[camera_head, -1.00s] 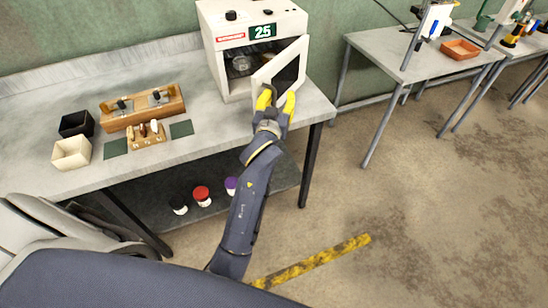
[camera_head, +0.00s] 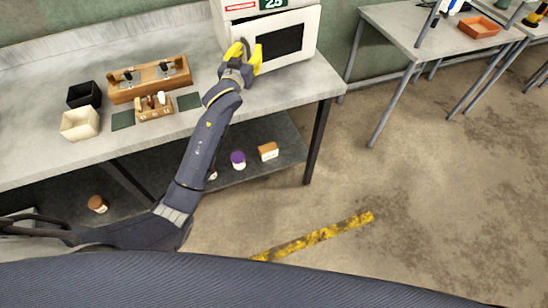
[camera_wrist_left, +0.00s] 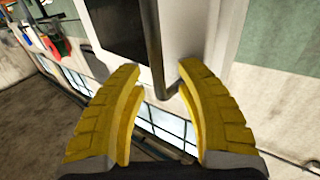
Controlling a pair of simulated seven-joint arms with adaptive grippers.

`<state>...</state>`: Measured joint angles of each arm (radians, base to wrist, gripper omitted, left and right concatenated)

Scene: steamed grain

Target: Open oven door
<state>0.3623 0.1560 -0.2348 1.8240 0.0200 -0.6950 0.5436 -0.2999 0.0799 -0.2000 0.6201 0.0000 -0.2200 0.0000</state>
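The white oven (camera_head: 318,15) stands on the grey workbench at top centre, its upper part cut off by the frame. Its door (camera_head: 262,30), with a dark window, looks shut or nearly shut. My left gripper (camera_head: 243,49), with yellow fingers, is at the door's left edge. In the left wrist view my left gripper (camera_wrist_left: 160,80) is open, with a finger on each side of the dark bar handle (camera_wrist_left: 152,45). Gaps show between the fingers and the bar. The oven's inside is hidden. My right gripper is not in view.
On the bench (camera_head: 215,130), left of the oven, are a wooden rack (camera_head: 150,85), a small wooden holder (camera_head: 155,110), a black box (camera_head: 84,95) and a cream box (camera_head: 80,124). Several jars sit on the shelf below. Another table (camera_head: 400,30) stands right.

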